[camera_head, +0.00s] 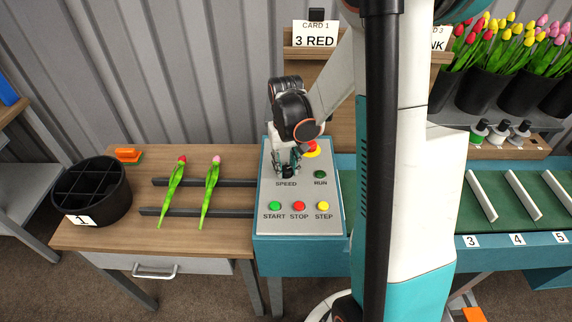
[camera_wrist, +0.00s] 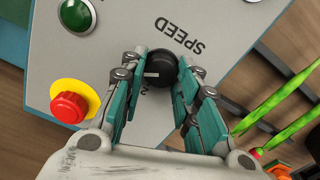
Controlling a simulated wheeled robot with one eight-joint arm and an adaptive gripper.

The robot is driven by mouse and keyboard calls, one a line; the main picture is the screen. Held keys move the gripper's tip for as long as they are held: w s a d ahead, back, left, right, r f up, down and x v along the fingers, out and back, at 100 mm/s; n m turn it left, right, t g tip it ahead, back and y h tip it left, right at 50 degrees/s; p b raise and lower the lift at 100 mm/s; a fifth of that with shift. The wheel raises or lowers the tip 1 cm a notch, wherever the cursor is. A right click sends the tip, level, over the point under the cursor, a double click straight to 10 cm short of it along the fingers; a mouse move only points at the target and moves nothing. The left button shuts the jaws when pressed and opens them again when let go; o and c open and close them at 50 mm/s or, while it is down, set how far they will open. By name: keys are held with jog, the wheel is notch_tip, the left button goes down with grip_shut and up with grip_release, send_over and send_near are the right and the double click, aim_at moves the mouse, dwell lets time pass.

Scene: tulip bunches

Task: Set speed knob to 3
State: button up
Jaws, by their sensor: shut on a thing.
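The black speed knob (camera_wrist: 160,68) sits on the grey control panel (camera_wrist: 222,20), beside the word SPEED. Its white pointer line shows in the wrist view; the numbers around it are mostly hidden by the fingers, so I cannot read the setting. My gripper (camera_wrist: 158,82) has its two teal fingers on either side of the knob, shut on it. In the head view my gripper (camera_head: 287,168) reaches down onto the panel (camera_head: 300,226) above the SPEED label, hiding most of the knob.
A red emergency button on yellow (camera_wrist: 69,104) is close to my fingers. The green RUN button (camera_head: 320,174) and the START (camera_head: 275,206), STOP (camera_head: 298,206) and STEP (camera_head: 323,206) buttons are also on the panel. Two tulips (camera_head: 172,190) lie on rails at the left, near a black divided bucket (camera_head: 119,191).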

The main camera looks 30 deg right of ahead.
aim_at(286, 168)
jog(key=o, duration=1.1)
jog(key=shift+c, duration=0.2)
notch_tip(286, 168, up, 12)
